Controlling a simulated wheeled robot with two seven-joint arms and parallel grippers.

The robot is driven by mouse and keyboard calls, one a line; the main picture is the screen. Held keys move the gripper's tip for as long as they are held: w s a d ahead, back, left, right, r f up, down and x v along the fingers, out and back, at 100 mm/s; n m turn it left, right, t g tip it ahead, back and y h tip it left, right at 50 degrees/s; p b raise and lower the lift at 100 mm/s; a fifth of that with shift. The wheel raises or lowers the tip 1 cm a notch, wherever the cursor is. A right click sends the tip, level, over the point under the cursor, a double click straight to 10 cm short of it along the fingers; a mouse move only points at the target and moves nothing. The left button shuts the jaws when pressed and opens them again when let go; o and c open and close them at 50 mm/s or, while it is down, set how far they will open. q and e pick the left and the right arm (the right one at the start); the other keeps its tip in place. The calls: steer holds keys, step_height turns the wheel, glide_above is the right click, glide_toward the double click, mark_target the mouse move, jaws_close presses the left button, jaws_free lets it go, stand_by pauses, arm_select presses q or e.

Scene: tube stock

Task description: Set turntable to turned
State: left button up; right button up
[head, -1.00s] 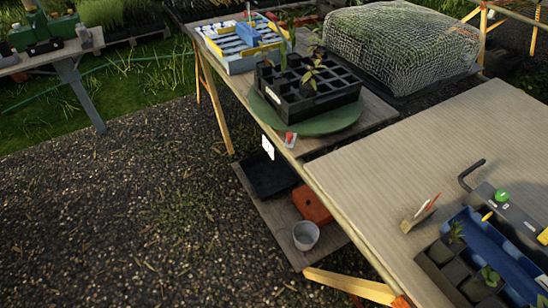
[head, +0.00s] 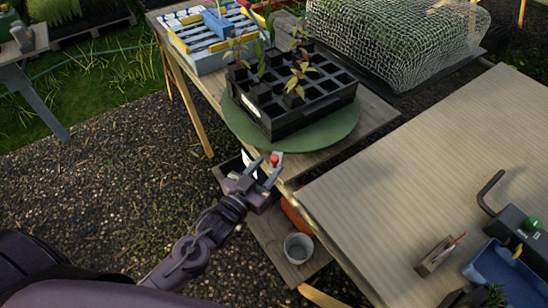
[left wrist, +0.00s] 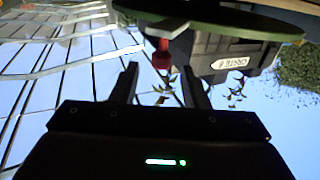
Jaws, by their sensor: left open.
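The turntable is a green round disc (head: 345,132) on the wooden bench. A black crate (head: 315,115) with several compartments and seedlings stands on it. A small red knob (head: 275,160) sits at the disc's near edge, by the bench edge. My left gripper (head: 269,172) is open beside the knob, just off the bench edge. In the left wrist view, which looks upside down, the red knob (left wrist: 162,55) shows just ahead of and between the open fingers (left wrist: 159,76). The disc's rim (left wrist: 215,22) and the crate's label (left wrist: 230,63) show there too. My right gripper is not in view.
A blue and white rack (head: 205,45) stands behind the crate on the left. A mesh-covered tray (head: 385,35) is at the back right. A ribbed tabletop (head: 400,165) lies on the right. A grey bucket (head: 298,248) sits on the low shelf.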

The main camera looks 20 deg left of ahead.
mark_target(272, 162)
arm_select(q)
steer(key=x, duration=0.4)
steer(key=shift+w, duration=0.2)
steer(key=shift+f, duration=0.1)
jaws_close()
